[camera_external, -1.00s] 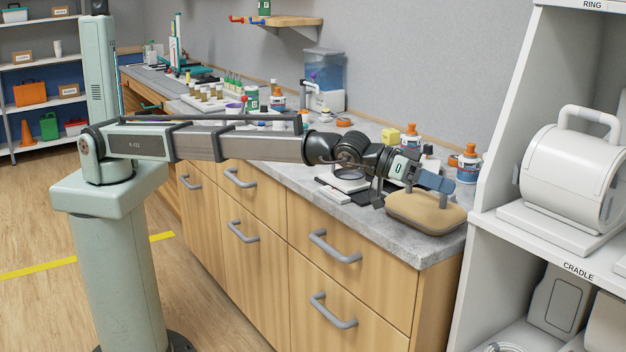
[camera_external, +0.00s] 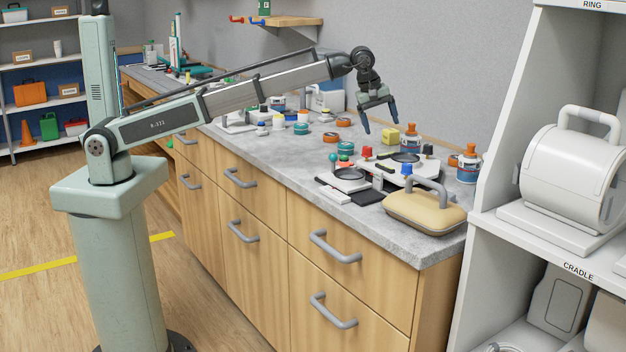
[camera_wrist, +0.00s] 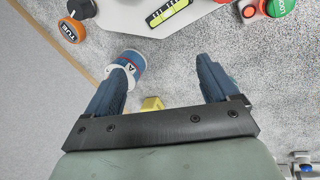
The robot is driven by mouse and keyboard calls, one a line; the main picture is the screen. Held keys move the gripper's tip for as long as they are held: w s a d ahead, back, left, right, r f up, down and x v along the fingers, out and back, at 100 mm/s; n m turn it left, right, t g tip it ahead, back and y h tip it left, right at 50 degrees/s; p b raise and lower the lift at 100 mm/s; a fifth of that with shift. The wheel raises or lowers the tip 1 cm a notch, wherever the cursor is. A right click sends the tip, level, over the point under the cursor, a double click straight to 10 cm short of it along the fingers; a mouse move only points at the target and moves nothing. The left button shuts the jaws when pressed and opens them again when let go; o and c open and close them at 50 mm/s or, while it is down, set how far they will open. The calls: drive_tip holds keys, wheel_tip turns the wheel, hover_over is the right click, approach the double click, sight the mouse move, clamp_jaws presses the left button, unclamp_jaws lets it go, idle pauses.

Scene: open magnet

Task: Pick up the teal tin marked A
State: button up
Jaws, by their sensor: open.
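In the external view, a teal tin (camera_external: 346,148) stands mid-bench, and another teal tin (camera_external: 300,128) stands further left. No letter can be read on either. My gripper (camera_external: 379,128) hangs above the bench, fingers down, open and empty. In the wrist view my gripper (camera_wrist: 165,80) has its blue fingers spread wide. A white and blue container with an A (camera_wrist: 131,64) lies partly behind the left finger; it does not look like a teal tin. A green-topped round thing (camera_wrist: 280,8) is cut by the top edge.
A yellow block (camera_external: 391,136) lies near my gripper. Bottles (camera_external: 468,168) with orange caps, a pale board (camera_external: 425,170) with knobs and a tan case (camera_external: 424,211) crowd the right end. Orange tins (camera_external: 331,137) stand to the left. The front bench strip (camera_external: 290,165) is clear.

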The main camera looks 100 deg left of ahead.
sight(346, 144)
drive_tip(key=s+a+r+n+g+h, duration=0.25)
drive_tip(key=s+a+n, duration=0.25)
drive_tip(key=s+a, duration=0.5)
drive_tip(key=shift+g+y, duration=0.35)
drive_tip(key=shift+y, duration=0.1)
drive_tip(key=f, duration=0.4)
drive_tip(key=s+d+f, duration=0.1)
drive_tip(key=f, duration=0.9)
drive_tip(key=shift+s+d, duration=0.15)
drive_tip(key=shift+s, duration=0.15)
drive_tip(key=shift+r, duration=0.1)
drive_tip(key=shift+c, duration=0.2)
drive_tip(key=c, duration=1.1)
